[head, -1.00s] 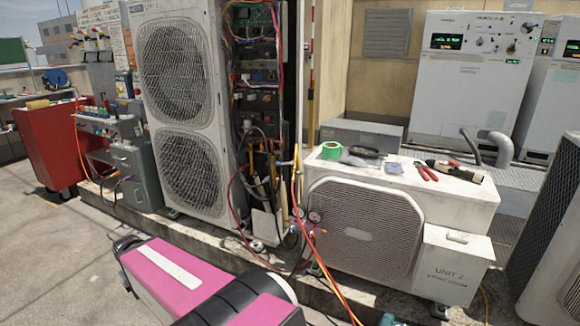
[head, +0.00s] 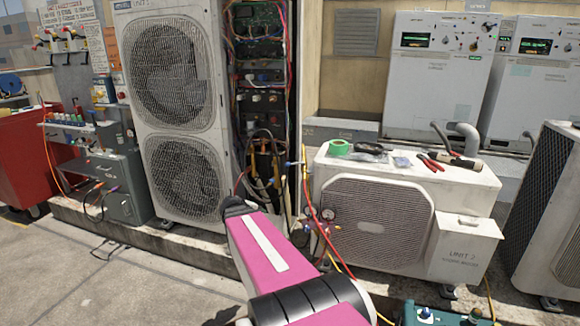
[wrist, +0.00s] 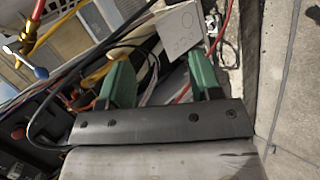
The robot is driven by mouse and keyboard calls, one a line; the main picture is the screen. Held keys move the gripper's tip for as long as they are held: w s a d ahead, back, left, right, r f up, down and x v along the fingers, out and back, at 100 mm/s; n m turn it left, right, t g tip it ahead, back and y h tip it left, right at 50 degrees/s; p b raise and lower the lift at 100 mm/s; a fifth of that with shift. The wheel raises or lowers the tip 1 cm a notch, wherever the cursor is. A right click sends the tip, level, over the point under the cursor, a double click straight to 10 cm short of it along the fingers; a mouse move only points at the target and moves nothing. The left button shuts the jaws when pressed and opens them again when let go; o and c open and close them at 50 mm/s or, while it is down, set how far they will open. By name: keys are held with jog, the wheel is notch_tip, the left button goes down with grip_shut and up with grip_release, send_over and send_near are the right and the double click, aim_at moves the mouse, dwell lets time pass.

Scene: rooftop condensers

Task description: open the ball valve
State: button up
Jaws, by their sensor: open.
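A small fitting with a blue lever (head: 292,163), which looks like the ball valve, sits by the yellow pipe between the tall unit and the low unit in the head view. In the wrist view a blue-ended lever (wrist: 40,72) on a metal fitting shows at the upper left, beside red and yellow lines. My gripper (wrist: 165,84) is open, its two green fingers wide apart with nothing held. The lever lies outside the fingers, to their left. In the head view my pink arm reaches toward the tall unit, and the fingers cannot be made out.
A white box (wrist: 183,38) stands beyond the fingers, with loose cables around it. The tall unit's open wiring bay (head: 262,95) is near my arm. The low condenser (head: 385,222) has tools and green tape (head: 339,147) on top. Hoses and a gauge (head: 328,214) hang at its left. Open floor lies at left.

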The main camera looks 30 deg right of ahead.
jog(key=w+d+r+n+t+h, duration=0.35)
jog(key=w+d+r, duration=0.3)
jog(key=d, duration=0.25)
jog(key=n+t+h, duration=0.2)
jog(key=n+h, duration=0.1)
jog(key=n, duration=0.2)
send_near(286, 166)
jog(key=x, duration=1.1)
jog(key=shift+w+d, duration=0.15)
jog(key=shift+d, duration=0.15)
grip_shut()
